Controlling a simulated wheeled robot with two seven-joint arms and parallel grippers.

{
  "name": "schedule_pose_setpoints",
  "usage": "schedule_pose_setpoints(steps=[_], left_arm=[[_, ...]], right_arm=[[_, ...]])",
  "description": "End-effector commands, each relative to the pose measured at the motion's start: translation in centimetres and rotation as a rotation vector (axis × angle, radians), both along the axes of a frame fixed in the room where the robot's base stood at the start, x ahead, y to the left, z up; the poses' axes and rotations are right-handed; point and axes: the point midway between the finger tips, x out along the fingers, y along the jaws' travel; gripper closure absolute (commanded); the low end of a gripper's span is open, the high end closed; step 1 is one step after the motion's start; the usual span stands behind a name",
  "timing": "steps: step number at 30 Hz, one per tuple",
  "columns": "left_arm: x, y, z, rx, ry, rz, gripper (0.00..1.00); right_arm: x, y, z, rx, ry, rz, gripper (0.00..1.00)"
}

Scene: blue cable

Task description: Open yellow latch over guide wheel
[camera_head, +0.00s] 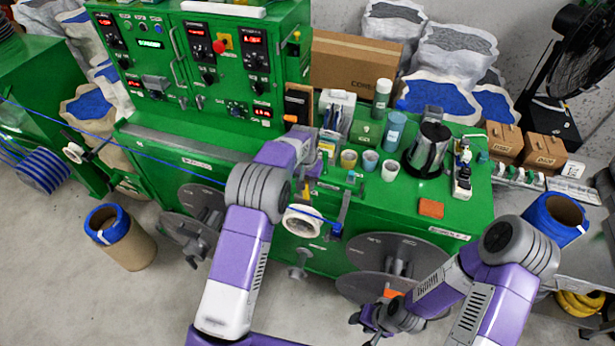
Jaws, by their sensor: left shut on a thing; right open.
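The blue cable (165,158) runs from the left across the green machine to the white guide wheel (303,220) on its front. A small yellow part, apparently the latch (310,186), shows just above the wheel. My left gripper (311,172) reaches over the machine's front edge and is shut at this yellow part. Its fingers are small and partly hidden by my arm, so the exact contact is unclear. My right gripper (372,318) is open and empty, low in front of the large grey reel disc (395,250), well away from the latch.
A blue-topped spool (122,238) stands on the floor at left. The floor at lower left is clear.

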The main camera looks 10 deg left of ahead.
Motion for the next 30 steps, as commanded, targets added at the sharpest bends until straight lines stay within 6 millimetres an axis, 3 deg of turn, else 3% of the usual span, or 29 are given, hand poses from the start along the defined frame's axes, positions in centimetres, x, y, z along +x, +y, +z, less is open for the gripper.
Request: schedule_pose_setpoints(steps=[11,12,15,24,30], left_arm=[[0.0,0.0,0.1,0.001,0.002,-0.001,1.0],[-0.1,0.0,0.1,0.0,0.002,-0.001,0.66],[-0.1,0.0,0.1,0.0,0.003,-0.001,0.51],[-0.1,0.0,0.2,0.001,0.004,-0.001,0.51],[-0.2,0.0,2.7,0.0,-0.001,-0.002,0.51]], right_arm=[[0.0,0.0,0.0,0.0,0.0,0.0,0.57],[0.0,0.0,0.0,0.0,0.0,0.0,0.57],[0.0,0.0,0.0,0.0,0.0,0.0,0.57],[0.0,0.0,0.0,0.0,0.0,0.0,0.57],[0.0,0.0,-0.6,0.0,0.0,0.0,0.57]])
